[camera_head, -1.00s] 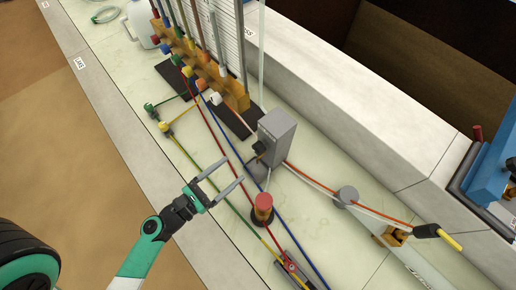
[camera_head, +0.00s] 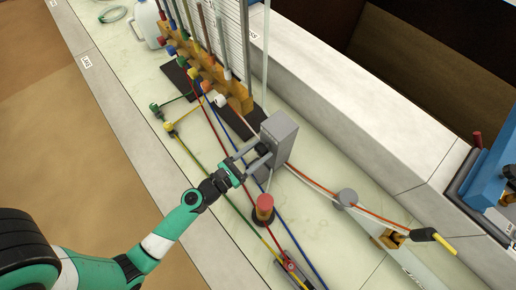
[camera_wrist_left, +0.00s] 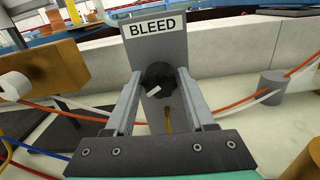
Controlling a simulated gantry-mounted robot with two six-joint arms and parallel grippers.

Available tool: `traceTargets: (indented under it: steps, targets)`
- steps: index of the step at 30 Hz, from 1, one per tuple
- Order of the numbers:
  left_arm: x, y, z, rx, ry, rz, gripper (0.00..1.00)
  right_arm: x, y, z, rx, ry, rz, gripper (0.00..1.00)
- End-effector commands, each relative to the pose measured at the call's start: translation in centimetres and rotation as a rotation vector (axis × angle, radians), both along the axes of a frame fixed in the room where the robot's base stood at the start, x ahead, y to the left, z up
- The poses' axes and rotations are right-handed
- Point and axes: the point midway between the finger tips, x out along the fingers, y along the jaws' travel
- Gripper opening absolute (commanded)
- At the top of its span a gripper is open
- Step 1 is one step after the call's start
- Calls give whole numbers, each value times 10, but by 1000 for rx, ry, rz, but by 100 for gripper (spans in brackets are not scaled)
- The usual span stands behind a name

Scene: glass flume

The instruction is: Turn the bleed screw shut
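The bleed screw is a black knob (camera_wrist_left: 158,80) with a white pointer mark, on the front of a grey block (camera_wrist_left: 120,55) labelled BLEED. The pointer slants, lower at its left end. In the head view the grey block (camera_head: 279,137) stands upright and the knob is partly hidden behind the fingers. My left gripper (camera_wrist_left: 160,78) is open, with one finger to each side of the knob. I cannot tell whether the fingertips touch it. In the head view, my left gripper (camera_head: 257,153) reaches the block's front from the lower left. My right gripper is not in view.
A red-topped post (camera_head: 264,207) stands just in front of the block. Red, blue and green-yellow tubes run past beneath my gripper. A brass manifold (camera_head: 215,80) with several valves is behind at the left. An orange tube (camera_head: 318,187) leads right to a grey cylinder (camera_head: 347,198).

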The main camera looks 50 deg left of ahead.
Motion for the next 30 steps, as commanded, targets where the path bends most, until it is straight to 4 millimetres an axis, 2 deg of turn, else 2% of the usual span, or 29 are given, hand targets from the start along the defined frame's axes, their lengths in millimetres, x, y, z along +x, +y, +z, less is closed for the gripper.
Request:
traceTargets:
  steps: [1, 6, 9, 20, 30]
  targets:
    - [0, 0, 0, 0, 0, 0, 44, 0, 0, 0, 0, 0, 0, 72]
    - [0, 0, 0, 0, 0, 0, 14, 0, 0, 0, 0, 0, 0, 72]
    - [0, 0, 0, 0, 0, 0, 0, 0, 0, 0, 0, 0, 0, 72]
    - [0, 0, 0, 43, 1, 0, 0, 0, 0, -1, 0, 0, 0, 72]
    - [0, 0, -1, 254, 7, 0, 0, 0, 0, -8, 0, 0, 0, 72]
